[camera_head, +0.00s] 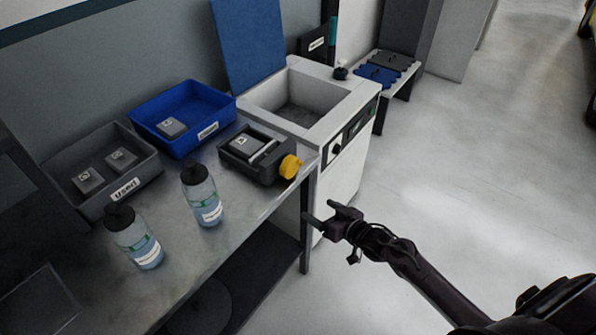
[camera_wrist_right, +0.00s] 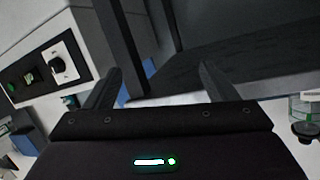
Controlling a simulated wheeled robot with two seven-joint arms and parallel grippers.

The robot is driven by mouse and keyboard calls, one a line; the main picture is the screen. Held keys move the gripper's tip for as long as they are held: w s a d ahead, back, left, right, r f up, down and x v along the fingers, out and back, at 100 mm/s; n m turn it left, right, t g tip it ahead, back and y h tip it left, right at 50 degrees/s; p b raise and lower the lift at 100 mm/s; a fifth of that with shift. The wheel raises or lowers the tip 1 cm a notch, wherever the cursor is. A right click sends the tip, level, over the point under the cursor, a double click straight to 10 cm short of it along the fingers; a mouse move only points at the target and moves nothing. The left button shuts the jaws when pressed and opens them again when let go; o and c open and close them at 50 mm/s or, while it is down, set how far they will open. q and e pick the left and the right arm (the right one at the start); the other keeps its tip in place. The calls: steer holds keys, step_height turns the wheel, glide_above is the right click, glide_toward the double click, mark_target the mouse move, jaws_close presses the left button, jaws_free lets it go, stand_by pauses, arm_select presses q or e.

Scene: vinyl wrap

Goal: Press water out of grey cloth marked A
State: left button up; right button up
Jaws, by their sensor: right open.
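A grey cloth marked A (camera_head: 243,143) lies in a dark press-like device (camera_head: 265,170) on the metal table. The device has a yellow knob (camera_head: 290,166) on its right end, near the table's edge. My right gripper (camera_head: 325,222) is open and empty, out in front of the table and below the device. In the right wrist view its two fingers (camera_wrist_right: 160,85) stand apart with nothing between them. My left gripper is not in view.
A blue bin (camera_head: 208,137) holds one grey block. A grey bin labelled USED (camera_head: 140,187) holds two more. Two bottles (camera_head: 203,194) (camera_head: 134,238) stand in front. A white machine (camera_head: 345,160) with an open basin stands right of the table. The floor at right is clear.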

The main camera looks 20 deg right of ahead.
step_height(320, 180, up, 6)
steer(key=r+t+y, duration=0.1)
steer(key=y, duration=0.2)
glide_toward(293, 169)
steer(key=w, duration=0.2)
steer(key=shift+n+t, duration=0.4)
steer(key=x, duration=0.5)
steer(key=a+x, duration=0.1)
steer(key=x, duration=0.1)
steer(key=shift+s+f, duration=0.1)
steer(key=shift+f, duration=0.25)
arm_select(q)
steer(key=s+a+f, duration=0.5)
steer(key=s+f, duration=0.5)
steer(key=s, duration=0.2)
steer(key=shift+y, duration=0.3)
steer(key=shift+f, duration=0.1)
arm_select(e)
steer(key=c, duration=1)
